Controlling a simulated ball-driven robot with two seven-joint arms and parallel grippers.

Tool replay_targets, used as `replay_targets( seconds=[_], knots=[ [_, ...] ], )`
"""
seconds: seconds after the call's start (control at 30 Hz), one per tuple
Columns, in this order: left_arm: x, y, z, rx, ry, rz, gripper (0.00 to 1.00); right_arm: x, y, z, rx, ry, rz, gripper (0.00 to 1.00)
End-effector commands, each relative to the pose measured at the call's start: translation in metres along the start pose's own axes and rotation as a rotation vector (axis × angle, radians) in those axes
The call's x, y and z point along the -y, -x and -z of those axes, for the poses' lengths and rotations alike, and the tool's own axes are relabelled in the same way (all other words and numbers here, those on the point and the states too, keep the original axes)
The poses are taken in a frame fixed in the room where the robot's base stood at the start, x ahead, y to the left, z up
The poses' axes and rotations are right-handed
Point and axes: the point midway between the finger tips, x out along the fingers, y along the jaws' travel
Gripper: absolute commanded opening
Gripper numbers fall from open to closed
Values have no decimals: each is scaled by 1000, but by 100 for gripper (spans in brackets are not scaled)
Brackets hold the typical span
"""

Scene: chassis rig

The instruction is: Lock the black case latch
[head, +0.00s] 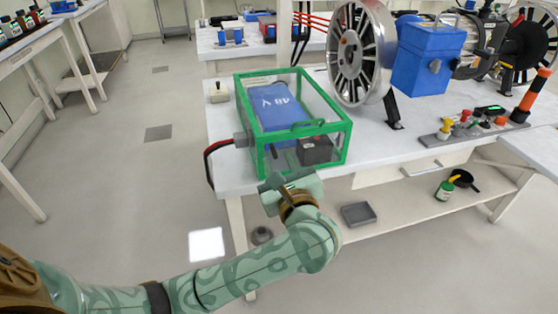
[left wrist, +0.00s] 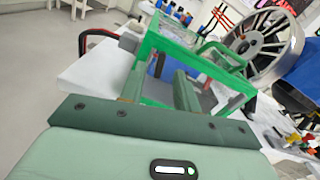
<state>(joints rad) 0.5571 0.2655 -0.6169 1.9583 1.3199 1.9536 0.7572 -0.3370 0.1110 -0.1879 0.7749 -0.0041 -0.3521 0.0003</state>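A clear case with a green frame (head: 343,150) stands near the front edge of the white table, with a blue 48 V battery (head: 268,108) and a small dark block (head: 316,150) inside. A small dark upright piece, possibly the black latch (head: 275,151), shows at the front of the case; I cannot tell its position. My left gripper (head: 282,162) is at the front of the case, pointing at it. In the left wrist view its two fingers (left wrist: 160,82) stand apart, open, close to the green frame (left wrist: 148,48). The fingers and hand hide part of the case front. My right gripper is not in view.
A spoked wheel (head: 362,58) and a blue box (head: 427,60) stand right of the case. A grey connector with a cable (head: 216,146) is at its left side. Knobs and a button panel (head: 480,122) lie farther right. A lower shelf (head: 400,203) runs beneath.

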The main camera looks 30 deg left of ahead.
Motion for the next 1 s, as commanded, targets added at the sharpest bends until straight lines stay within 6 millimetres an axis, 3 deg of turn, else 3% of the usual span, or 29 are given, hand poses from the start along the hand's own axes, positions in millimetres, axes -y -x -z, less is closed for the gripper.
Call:
replay_targets(
  seconds=[0.2,0.5,0.6,0.63,0.8,1.0],
  knots=[
    [0,-22,1,2,-1,0,32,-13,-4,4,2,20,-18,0],
    [0,-24,-1,1,0,0,32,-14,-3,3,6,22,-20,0],
    [0,-24,0,1,0,0,4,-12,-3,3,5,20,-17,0],
    [0,-24,0,1,0,0,0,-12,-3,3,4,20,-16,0],
    [0,-24,-2,0,-14,-1,0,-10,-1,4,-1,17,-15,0],
    [3,-23,-5,-2,-222,-1,0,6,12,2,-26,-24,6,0]
  ],
)
